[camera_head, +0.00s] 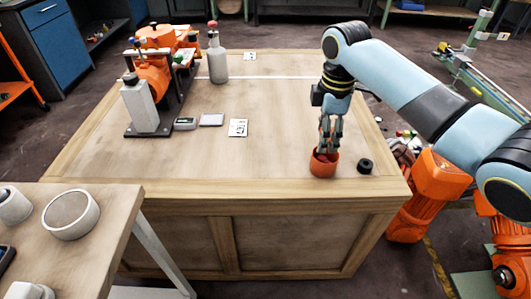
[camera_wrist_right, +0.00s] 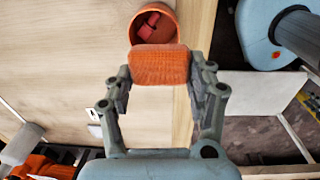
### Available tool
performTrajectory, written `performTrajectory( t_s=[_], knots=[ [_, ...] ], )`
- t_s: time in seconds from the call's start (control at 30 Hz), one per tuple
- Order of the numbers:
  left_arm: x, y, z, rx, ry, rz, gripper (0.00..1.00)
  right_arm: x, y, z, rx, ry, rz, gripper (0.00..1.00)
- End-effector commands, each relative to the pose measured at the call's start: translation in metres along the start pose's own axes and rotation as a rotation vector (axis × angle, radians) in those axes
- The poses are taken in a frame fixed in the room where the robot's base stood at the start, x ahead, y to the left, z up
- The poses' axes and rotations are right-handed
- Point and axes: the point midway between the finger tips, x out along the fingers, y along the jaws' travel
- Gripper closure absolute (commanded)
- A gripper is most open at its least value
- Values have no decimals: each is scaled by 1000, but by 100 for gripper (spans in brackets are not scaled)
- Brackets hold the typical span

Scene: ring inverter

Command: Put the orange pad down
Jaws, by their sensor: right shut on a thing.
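The orange pad (camera_wrist_right: 160,66) is a ribbed block held between the two fingers of my right gripper (camera_wrist_right: 160,85) in the right wrist view. In the head view my right gripper (camera_head: 328,148) points down at an orange cup (camera_head: 323,168), and I cannot make out the pad separately from the cup there. The orange cup (camera_wrist_right: 172,14) also shows beyond the pad in the right wrist view, with a red piece (camera_wrist_right: 149,25) inside. My left gripper is not in view.
A black ring (camera_head: 365,166) lies right of the cup on the wooden table (camera_head: 270,145). A white card (camera_head: 238,128), a grey bottle (camera_head: 217,60) and an orange machine (camera_head: 155,70) stand to the left. The table between card and cup is clear.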

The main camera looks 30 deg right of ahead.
Motion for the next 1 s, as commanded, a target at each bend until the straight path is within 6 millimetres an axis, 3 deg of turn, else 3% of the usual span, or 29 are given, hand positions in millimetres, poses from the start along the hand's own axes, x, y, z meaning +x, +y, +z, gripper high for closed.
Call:
performTrajectory(
  t_s=[0.17,0.5,0.67,1.0],
  knots=[
    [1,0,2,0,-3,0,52,11,-2,-23,-2,4,-6,96],
    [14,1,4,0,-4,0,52,58,-8,-101,-2,2,-5,96],
    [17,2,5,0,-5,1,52,67,-8,-115,-2,0,-3,96],
    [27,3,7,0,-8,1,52,107,-11,-115,-1,-2,-3,96]
  ],
)
